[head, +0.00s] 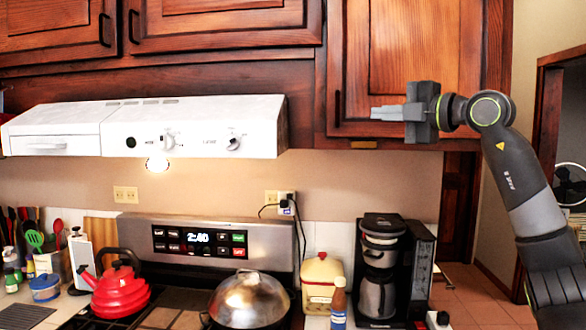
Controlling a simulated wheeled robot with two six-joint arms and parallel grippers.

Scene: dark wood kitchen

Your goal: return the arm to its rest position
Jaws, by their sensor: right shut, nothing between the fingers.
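My right arm comes in from the right edge and is raised. Its gripper (388,113) points left, in front of the tall wooden cabinet door (370,60) at the upper right. The fingers are shut with nothing between them. I cannot tell how far the fingers are from the door. My left arm and gripper are not in the head view.
A white range hood (215,125) hangs left of the gripper. A doorway opens at right.

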